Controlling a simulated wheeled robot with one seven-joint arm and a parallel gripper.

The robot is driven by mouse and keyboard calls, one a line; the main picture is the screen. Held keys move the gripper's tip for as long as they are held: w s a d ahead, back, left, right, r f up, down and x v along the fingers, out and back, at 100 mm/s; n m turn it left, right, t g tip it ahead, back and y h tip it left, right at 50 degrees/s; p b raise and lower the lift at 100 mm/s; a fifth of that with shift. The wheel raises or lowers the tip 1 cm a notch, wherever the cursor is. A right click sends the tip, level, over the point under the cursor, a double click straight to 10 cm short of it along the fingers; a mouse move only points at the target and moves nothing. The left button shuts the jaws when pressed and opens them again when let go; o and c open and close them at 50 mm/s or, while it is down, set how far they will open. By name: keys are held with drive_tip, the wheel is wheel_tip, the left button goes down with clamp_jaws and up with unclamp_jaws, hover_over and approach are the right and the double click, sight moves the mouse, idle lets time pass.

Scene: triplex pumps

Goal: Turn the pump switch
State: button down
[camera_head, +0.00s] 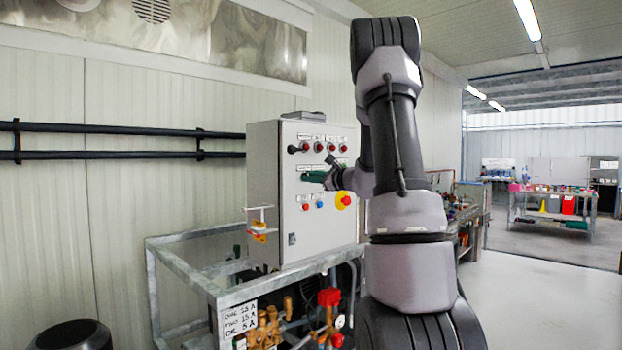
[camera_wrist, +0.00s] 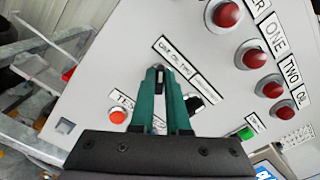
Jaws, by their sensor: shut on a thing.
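The grey control box (camera_head: 264,195) has a front panel with red lamps, buttons and switches. My gripper (camera_head: 306,177) has green fingers and reaches the middle of the panel from the right. In the wrist view my gripper (camera_wrist: 159,75) is nearly closed, with its fingertips at the panel just below a white label. A small dark piece, seemingly the pump switch (camera_wrist: 159,79), shows between the fingertips; most of it is hidden. A second black knob (camera_wrist: 194,103) sits just right of the fingers, partly covered by them.
A red button (camera_wrist: 118,116) lies left of the fingers and a green button (camera_wrist: 245,133) right. A yellow-backed red emergency stop (camera_head: 345,200) is below my wrist. A metal frame (camera_head: 215,285) with pipes and valves stands beneath the box. Open floor lies at right.

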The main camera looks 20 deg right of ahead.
drive_tip(key=shift+n, duration=0.7)
drive_tip(key=c, duration=0.9)
unclamp_jaws()
drive_tip(key=v, duration=1)
drive_tip(key=shift+s, duration=0.4)
